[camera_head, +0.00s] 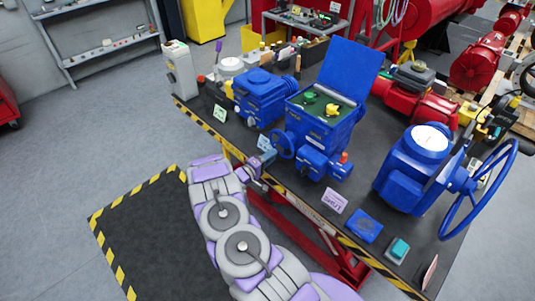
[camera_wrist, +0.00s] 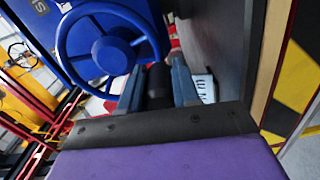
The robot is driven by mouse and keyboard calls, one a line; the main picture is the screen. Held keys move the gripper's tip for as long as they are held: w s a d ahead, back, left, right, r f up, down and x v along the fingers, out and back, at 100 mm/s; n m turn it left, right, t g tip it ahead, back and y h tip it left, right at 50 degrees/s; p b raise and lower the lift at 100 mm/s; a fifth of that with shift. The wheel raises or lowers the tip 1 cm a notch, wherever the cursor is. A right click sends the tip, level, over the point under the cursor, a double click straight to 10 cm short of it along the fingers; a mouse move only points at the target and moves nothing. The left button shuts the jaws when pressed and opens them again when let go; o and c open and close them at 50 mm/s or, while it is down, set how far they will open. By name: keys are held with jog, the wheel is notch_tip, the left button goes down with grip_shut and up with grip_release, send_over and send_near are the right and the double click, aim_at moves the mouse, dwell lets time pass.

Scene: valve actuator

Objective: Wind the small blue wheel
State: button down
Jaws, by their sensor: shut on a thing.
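The small blue wheel (camera_head: 282,145) is on the left front side of the blue valve actuator box (camera_head: 318,125), above the table's front edge. In the wrist view the spoked wheel (camera_wrist: 104,44) fills the upper left. My gripper (camera_head: 268,158) reaches to the lower left part of its rim. In the wrist view the two blue-grey fingers of my gripper (camera_wrist: 158,68) stand on either side of the rim's near right part, shut on it. The exact contact is small and partly hidden by the fingers.
A large blue handwheel (camera_head: 478,192) on another actuator stands at the right. A blue motor unit (camera_head: 262,95) stands left of the box. Open floor (camera_head: 100,130) is at the left.

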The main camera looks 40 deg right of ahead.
jog(key=shift+s+f+n+p, duration=0.25)
jog(key=shift+s+n, duration=0.35)
jog(key=shift+n, duration=0.55)
jog(key=shift+s+f+n+p, duration=0.1)
jog(key=shift+s+n+p, duration=0.1)
jog(key=shift+s+n, duration=0.7)
jog(key=shift+w+n, duration=0.25)
jog(key=shift+n, duration=0.1)
jog(key=c, duration=1.1)
grip_release()
jog(key=shift+f, duration=0.1)
jog(key=shift+o, duration=1.4)
jog(key=shift+r, duration=0.2)
jog(key=shift+w+a, duration=0.1)
jog(key=shift+a, duration=0.2)
jog(key=s+a, duration=0.1)
jog(key=a, duration=1.5)
jog(key=shift+s+a, duration=0.2)
jog(key=shift+a, duration=0.2)
jog(key=shift+w+f, duration=0.1)
